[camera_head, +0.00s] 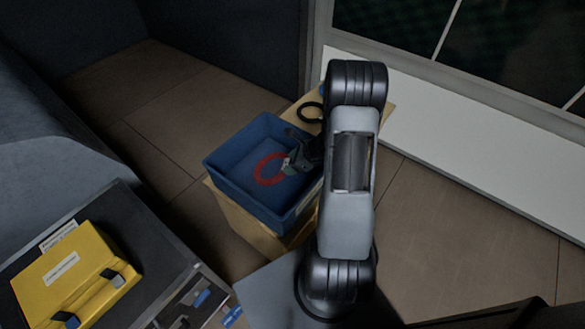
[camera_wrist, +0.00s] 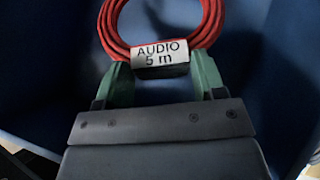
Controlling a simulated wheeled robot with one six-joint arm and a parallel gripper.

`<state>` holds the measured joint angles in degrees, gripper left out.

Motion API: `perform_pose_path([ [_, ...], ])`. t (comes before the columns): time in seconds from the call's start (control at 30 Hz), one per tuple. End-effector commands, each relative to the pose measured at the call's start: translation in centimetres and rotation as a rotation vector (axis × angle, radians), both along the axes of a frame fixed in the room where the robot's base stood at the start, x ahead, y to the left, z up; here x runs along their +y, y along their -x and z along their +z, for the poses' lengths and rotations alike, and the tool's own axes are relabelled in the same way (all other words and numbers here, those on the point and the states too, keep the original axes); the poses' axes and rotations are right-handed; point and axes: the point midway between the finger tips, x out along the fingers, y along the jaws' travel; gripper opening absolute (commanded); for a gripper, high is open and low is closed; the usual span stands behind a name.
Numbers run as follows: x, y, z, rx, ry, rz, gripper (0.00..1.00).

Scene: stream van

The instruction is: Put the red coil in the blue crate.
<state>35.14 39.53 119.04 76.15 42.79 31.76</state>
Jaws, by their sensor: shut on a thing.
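The red coil (camera_head: 268,168) shows within the walls of the blue crate (camera_head: 228,189) in the head view. In the wrist view the red coil (camera_wrist: 207,22) carries a white label reading "AUDIO 5 m". My gripper (camera_head: 291,163) reaches into the crate from the right. In the wrist view the green fingertips of my gripper (camera_wrist: 163,72) are shut on the coil at its label, one on each side. Blue crate surfaces (camera_wrist: 40,65) surround it there. I cannot tell whether the coil touches the crate floor.
The crate stands on a light wooden stand (camera_head: 240,222). A black coil (camera_head: 310,112) lies behind the crate on the wood. A yellow case (camera_head: 72,280) sits on a dark surface at the lower left. Floor is open on the left and right.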

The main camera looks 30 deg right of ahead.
Motion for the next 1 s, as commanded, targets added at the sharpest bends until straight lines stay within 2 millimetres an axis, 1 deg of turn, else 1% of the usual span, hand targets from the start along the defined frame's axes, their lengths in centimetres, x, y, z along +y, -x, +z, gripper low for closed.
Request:
perform_pose_path([
  [0.03, 0.0, 0.1, -1.1, 0.003, -0.003, -0.003, 0.27],
  [0.13, 0.0, 0.1, -2.3, 0.003, -0.003, -0.002, 0.27],
  [0.53, -0.1, 0.1, -2.8, 0.001, -0.002, -0.002, 0.27],
  [0.57, -0.1, 0.1, -2.8, 0.001, -0.001, -0.002, 0.64],
  [0.8, -0.1, 0.1, -2.7, 0.001, -0.001, -0.002, 0.87],
  [0.83, -0.1, 0.1, -2.7, 0.001, -0.001, -0.002, 0.89],
  [1.0, -0.1, 0.1, -2.7, 0.001, -0.001, -0.002, 0.89],
])
